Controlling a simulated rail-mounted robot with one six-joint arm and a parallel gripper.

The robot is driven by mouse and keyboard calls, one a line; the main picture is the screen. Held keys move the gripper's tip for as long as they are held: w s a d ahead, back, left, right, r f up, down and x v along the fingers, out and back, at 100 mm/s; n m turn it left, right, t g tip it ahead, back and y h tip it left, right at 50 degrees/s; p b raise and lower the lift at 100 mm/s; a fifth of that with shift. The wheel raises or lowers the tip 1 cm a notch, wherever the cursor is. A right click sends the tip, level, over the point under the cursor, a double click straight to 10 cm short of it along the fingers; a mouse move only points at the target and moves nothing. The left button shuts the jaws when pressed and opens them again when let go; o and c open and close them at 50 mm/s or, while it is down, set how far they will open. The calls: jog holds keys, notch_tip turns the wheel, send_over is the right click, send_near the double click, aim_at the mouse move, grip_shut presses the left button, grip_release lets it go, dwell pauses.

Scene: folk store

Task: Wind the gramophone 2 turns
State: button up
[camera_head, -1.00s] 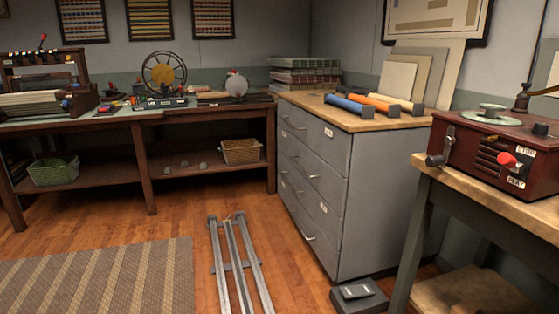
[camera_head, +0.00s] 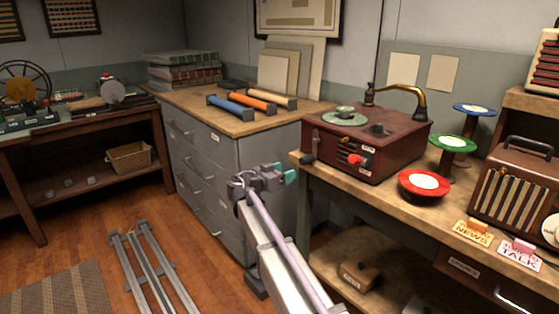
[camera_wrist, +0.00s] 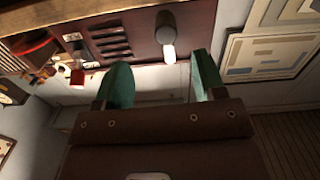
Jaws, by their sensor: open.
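The gramophone (camera_head: 366,140) is a dark red box with a turntable (camera_head: 345,117) and a brass arm (camera_head: 405,92) on top. It stands at the left end of the wooden bench. Its dark crank grip (camera_head: 307,158) sticks out at the lower left of its front. My gripper (camera_head: 284,173), with teal fingers, is in front of and below the crank. In the wrist view my gripper (camera_wrist: 160,80) is open and empty. The crank grip (camera_wrist: 168,32) lies beyond the gap between the fingers, apart from them. A red knob (camera_head: 355,160) sits on the front.
Red (camera_head: 424,184), green (camera_head: 453,143) and blue (camera_head: 474,108) discs stand right of the gramophone, near a radio (camera_head: 512,190). A grey drawer cabinet (camera_head: 225,175) with coloured rolls on top stands behind left. The floor at left has rails (camera_head: 150,265).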

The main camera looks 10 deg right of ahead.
aim_at(301, 162)
jog(key=shift+w+a+r+x, duration=0.1)
jog(key=shift+r+x, duration=0.05)
jog(key=shift+x, duration=1.6)
jog(key=shift+w+a+r+x, duration=0.1)
jog(key=shift+w+r+x, duration=0.1)
jog(key=shift+x, duration=1.6)
jog(key=shift+w+r+x, duration=0.1)
jog(key=shift+r+x, duration=0.05)
jog(key=shift+x, duration=1.6)
jog(key=shift+d, duration=0.1)
jog(key=c, duration=0.8)
